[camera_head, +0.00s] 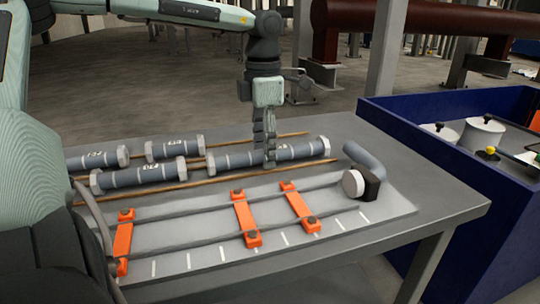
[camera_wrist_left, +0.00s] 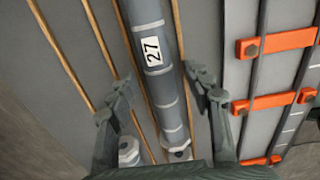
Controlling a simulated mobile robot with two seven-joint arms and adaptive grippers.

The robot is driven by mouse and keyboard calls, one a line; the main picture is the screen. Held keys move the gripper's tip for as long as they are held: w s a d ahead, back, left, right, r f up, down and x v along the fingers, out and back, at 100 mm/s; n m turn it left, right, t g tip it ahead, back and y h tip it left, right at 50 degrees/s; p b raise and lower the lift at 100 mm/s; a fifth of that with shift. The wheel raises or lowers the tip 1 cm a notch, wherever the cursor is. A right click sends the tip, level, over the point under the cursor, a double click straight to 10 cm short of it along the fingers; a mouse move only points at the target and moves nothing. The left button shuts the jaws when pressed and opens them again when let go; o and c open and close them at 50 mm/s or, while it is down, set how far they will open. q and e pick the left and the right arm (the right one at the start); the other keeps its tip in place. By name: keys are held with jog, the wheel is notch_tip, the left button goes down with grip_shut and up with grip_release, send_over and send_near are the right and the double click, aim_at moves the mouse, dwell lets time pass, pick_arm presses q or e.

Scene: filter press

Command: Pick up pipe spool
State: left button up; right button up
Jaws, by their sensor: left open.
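Several grey pipe spools with white end collars and pale bands lie on thin wooden rails on the table. The longest spool (camera_head: 300,151) is at the right of the front row. My left gripper (camera_head: 268,160) points down over it near its middle and hides part of it. In the left wrist view, a grey spool labelled 27 (camera_wrist_left: 169,92) runs lengthwise between the two spread fingers of the left gripper (camera_wrist_left: 160,88), with a gap showing on both sides. The left gripper is open. My right gripper is not in view.
A flat panel (camera_head: 180,238) with two long rods and orange clamps (camera_head: 246,217) lies in front of the spools. A bent grey pipe with a black fitting (camera_head: 369,184) stands at its right end. A blue bin (camera_head: 440,160) stands beyond the table's right edge (camera_head: 440,212).

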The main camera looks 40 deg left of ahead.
pick_arm(q)
jog(key=shift+c, duration=0.2)
grip_shut()
jog(key=shift+r, duration=0.1)
jog(key=shift+r, duration=0.1)
